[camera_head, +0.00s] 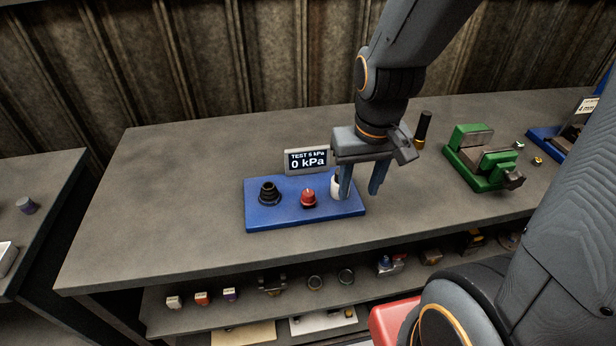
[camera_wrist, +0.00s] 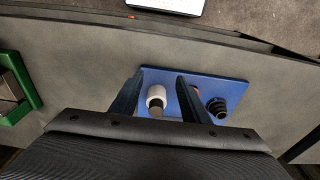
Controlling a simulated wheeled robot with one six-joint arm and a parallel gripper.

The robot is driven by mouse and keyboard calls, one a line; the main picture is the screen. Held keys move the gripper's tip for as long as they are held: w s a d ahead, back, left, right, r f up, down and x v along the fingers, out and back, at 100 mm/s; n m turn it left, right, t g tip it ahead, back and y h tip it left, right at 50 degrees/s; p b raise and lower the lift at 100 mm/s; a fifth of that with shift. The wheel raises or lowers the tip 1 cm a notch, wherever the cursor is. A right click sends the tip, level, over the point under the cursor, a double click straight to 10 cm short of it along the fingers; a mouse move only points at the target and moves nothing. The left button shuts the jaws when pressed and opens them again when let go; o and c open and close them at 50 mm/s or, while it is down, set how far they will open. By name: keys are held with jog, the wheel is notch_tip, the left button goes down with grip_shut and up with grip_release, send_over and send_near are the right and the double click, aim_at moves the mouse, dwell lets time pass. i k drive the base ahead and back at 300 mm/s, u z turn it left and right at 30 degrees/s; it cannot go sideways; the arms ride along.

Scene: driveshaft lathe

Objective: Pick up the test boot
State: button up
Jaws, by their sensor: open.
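A black ribbed boot (camera_head: 268,193) stands at the left end of a blue plate (camera_head: 258,220) on the bench; it also shows in the wrist view (camera_wrist: 217,107), outside my fingers. My gripper (camera_head: 361,188) is open, pointing down at the right end of the plate. A white cylinder (camera_head: 336,186) on the plate is partly hidden behind one finger. In the wrist view, the white cylinder (camera_wrist: 156,92) appears between my two fingers (camera_wrist: 158,85), with a dark end; contact cannot be told. A red knob (camera_head: 308,197) sits mid-plate.
A display (camera_head: 308,160) reading 0 kPa stands behind the plate. A green vise (camera_head: 478,154) and a black upright cylinder (camera_head: 424,126) are to the right. The bench's left side is clear. A lower shelf (camera_head: 240,312) holds several small parts.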

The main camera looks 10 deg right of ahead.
aim_at(271, 198)
jog(key=k, duration=1.25)
jog(key=u, duration=0.8)
jog(key=i, duration=1.45)
jog(key=z, duration=0.8)
